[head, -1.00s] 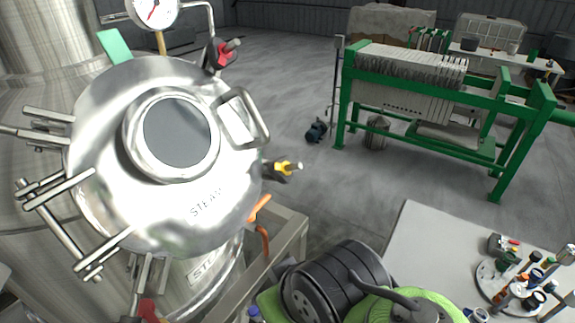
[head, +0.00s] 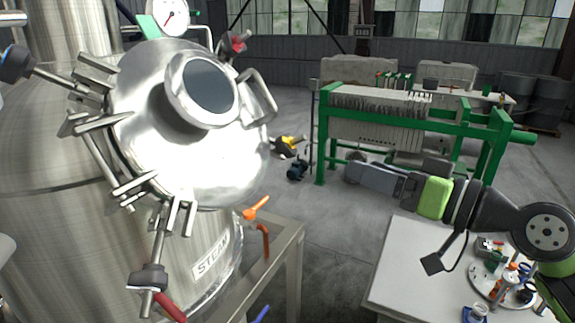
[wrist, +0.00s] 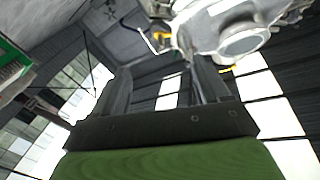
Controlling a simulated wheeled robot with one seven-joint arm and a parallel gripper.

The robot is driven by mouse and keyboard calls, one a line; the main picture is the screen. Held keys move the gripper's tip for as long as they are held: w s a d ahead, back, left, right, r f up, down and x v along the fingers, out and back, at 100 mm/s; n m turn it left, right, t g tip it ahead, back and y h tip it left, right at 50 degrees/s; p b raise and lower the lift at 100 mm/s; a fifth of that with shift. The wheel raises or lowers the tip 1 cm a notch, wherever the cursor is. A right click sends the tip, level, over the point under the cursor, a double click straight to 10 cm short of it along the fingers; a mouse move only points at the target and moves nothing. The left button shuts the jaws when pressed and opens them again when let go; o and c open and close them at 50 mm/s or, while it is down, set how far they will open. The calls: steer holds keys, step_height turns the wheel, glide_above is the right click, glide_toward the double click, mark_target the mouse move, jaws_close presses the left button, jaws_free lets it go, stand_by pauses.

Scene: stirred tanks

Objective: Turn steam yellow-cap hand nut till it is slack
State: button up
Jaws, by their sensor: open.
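The steam tank (head: 212,262) stands at the left with a shiny round lid (head: 220,160) and sight glass. The yellow-cap hand nut (head: 290,143) sits on a dark fastener at the lid's right edge. My gripper (head: 347,172) is to the right of the nut and a little lower, apart from it, with its fingers pointing left. In the wrist view its two dark fingers (wrist: 162,88) stand apart with nothing between them. Silver metal parts (wrist: 240,35) show beyond them, with small yellow bits; I cannot tell which yellow bit is the nut.
A red-cap nut (head: 237,42) is at the lid's top, beside a gauge (head: 170,14). A lid handle (head: 260,97) stands out above the yellow nut. An orange-handled valve (head: 257,208) is below. A green-framed press (head: 400,120) stands behind; a white table (head: 400,265) is at lower right.

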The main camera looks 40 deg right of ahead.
mark_target(293, 145)
steer(key=w, duration=0.5)
steer(key=w+a, duration=0.1)
steer(key=w, duration=0.9)
steer(key=shift+w+a+p, duration=0.1)
steer(key=shift+a+p, duration=0.1)
steer(key=shift+p, duration=0.1)
steer(key=shift+c, duration=0.4)
steer(key=c, duration=1)
